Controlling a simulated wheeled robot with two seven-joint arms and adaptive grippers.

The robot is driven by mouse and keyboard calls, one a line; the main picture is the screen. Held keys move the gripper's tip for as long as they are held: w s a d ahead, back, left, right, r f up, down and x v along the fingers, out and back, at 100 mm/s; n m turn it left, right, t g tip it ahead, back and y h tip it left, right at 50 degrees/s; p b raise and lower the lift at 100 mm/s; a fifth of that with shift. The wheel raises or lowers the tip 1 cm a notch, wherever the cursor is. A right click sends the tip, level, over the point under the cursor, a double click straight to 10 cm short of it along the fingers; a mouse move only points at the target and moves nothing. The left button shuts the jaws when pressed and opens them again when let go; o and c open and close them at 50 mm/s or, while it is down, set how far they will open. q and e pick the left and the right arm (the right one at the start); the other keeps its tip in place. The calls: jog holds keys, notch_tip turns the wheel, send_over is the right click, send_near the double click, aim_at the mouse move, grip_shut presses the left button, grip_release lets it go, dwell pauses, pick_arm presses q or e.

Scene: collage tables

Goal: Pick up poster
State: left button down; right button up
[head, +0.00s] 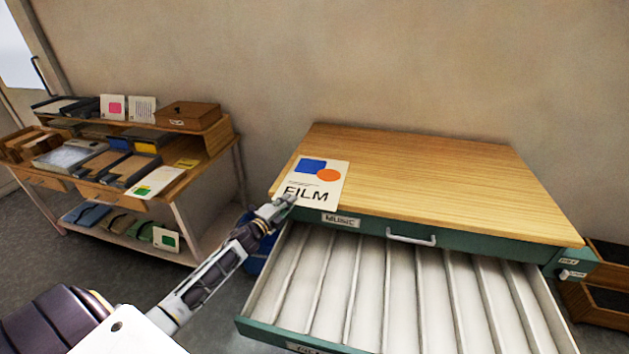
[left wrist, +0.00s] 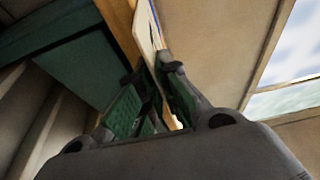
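The poster (head: 316,183) is a white sheet with a blue shape, an orange shape and the word FILM. It lies at the left front part of the wooden cabinet top (head: 430,180). My left gripper (head: 286,199) is at the poster's lower left corner, by the cabinet's edge. In the left wrist view, the fingers of my left gripper (left wrist: 153,78) lean close together, with the poster (left wrist: 148,28) edge-on between their tips. They look shut on it, though the exact contact is partly hidden. My right gripper is not in view.
Below the top, a wide drawer (head: 372,290) with several white dividers stands pulled out. A shelf table (head: 208,148) with folders, cards and a wooden box (head: 188,115) stands at left. Brown bins (head: 606,300) stand at right. Most of the cabinet top is bare.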

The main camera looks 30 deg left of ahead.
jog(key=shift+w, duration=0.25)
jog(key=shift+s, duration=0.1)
pick_arm(q)
jog(key=shift+r, duration=0.9)
notch_tip(320, 180, up, 7)
jog(key=shift+r+p, duration=0.2)
jog(key=shift+p, duration=0.25)
jog(key=shift+r, duration=0.4)
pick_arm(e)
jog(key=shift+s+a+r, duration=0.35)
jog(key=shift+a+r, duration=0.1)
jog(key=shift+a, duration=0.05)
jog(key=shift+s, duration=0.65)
